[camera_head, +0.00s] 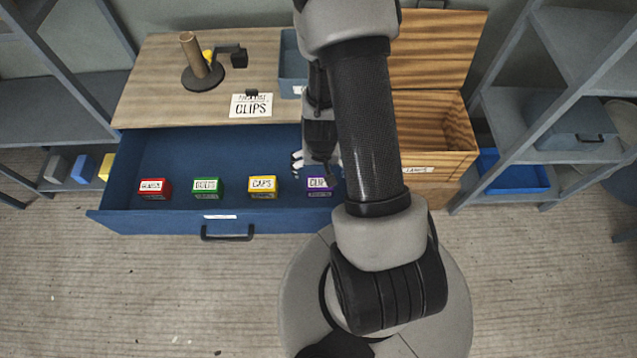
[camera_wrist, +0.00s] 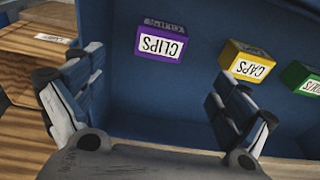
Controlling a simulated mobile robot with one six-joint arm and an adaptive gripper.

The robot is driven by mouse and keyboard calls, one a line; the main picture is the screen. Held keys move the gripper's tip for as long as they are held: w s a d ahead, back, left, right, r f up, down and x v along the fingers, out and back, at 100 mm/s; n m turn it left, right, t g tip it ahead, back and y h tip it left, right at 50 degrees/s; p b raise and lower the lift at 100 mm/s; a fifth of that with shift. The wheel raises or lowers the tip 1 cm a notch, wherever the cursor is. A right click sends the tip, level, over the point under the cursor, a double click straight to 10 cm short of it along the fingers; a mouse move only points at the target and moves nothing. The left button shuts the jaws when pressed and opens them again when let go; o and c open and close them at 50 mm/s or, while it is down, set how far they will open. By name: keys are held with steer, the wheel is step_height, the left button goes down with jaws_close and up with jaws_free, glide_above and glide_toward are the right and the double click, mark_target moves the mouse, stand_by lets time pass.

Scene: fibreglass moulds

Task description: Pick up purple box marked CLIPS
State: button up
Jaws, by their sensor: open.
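The purple box marked CLIPS (camera_head: 319,187) stands in the open blue drawer, the rightmost of the row of boxes, partly beside my arm in the head view. In the wrist view the purple box (camera_wrist: 160,42) shows with its white label upside down, ahead of the gap between my fingers. My gripper (camera_wrist: 160,105) is open and empty, its two fingers wide apart and clear of the box. In the head view my gripper (camera_head: 298,165) is over the drawer, just behind and left of the box, and is mostly hidden by my arm.
In the blue drawer (camera_head: 220,215) a yellow CAPS box (camera_head: 262,187), a green box (camera_head: 207,187) and a red box (camera_head: 155,189) stand in a row to the left. A CLIPS sign (camera_head: 251,106) stands on the tabletop (camera_head: 150,80). A wooden crate (camera_head: 440,135) is at the right.

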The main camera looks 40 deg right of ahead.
mark_target(320, 183)
steer(key=f+b, duration=0.1)
steer(key=f, duration=0.4)
steer(key=w+f+b, duration=0.1)
steer(key=f+b, duration=0.1)
steer(key=f, duration=0.3)
steer(key=d+f+b, duration=0.1)
steer(key=f, duration=0.4)
steer(key=shift+w+f+b, duration=0.1)
steer(key=shift+w+b, duration=0.3)
steer(key=shift+c, duration=0.6)
steer(key=c, duration=1.1)
steer(key=shift+c, duration=0.2)
